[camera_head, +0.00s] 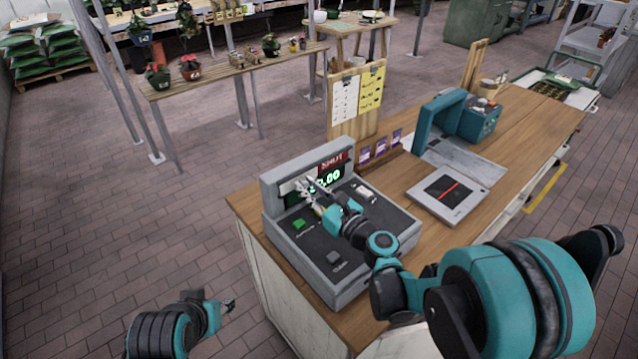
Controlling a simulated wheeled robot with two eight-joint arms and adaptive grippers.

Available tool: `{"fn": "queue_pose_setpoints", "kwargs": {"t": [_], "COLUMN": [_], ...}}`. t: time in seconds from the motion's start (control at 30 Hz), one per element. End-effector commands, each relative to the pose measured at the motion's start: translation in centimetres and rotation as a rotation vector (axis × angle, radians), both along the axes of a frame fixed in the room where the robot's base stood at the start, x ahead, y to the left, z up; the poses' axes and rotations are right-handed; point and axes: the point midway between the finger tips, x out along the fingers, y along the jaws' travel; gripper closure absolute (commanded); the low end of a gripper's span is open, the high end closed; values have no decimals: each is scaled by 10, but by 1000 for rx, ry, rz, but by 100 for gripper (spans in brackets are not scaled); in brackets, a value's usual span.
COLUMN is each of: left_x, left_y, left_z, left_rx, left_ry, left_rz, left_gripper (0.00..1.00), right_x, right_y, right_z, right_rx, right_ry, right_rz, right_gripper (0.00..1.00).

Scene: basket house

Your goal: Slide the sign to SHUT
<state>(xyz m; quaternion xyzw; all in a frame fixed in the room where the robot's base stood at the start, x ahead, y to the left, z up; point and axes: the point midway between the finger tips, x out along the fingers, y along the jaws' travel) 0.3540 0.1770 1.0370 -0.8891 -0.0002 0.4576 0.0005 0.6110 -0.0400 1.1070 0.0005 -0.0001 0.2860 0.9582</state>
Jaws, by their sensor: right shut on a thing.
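A grey cash register (346,280) stands on the wooden counter. The sign (332,163) along its upper front shows a red panel with the word SHUT at the right; a pale panel (287,187) lies to its left. A green number display (327,178) sits just below. My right gripper (311,186) is shut on a part of the sign at the register's front, left of the red panel; its fingers hide the part they hold. My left gripper (231,306) is low at the left over the floor, away from the register, too small to tell its opening.
On the counter (523,135), a flat scale (449,192) and a teal machine (465,118) stand right of the register. A price board (357,100) and small purple cards (380,147) stand behind it. A plant table (235,66) is farther back; the floor at left is clear.

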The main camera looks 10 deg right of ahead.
Motion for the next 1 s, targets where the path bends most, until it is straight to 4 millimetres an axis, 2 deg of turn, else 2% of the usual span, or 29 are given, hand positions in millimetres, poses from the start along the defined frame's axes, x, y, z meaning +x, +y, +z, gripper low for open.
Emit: {"fn": "queue_pose_setpoints", "kwargs": {"t": [0.2,0.23,0.3,0.67,0.77,1.0], "left_x": [0,0,0,0,0,0], "left_y": [0,0,0,0,0,0], "left_z": [0,0,0,0,0,0], "left_rx": [0,0,0,0,0,0], "left_ry": [0,0,0,0,0,0], "left_rz": [0,0,0,0,0,0], "left_gripper": [60,60,60,60,60,60], "right_x": [-2,-2,-2,-4,-13,-56], "right_y": [3,3,3,0,-7,-35], "right_z": [0,0,0,0,0,0], "right_rx": [0,-1,-1,0,0,-1], "right_ry": [0,1,1,0,0,1], "right_rz": [10,10,11,6,3,3], "right_gripper": [100,78,60,60,60,60]}}
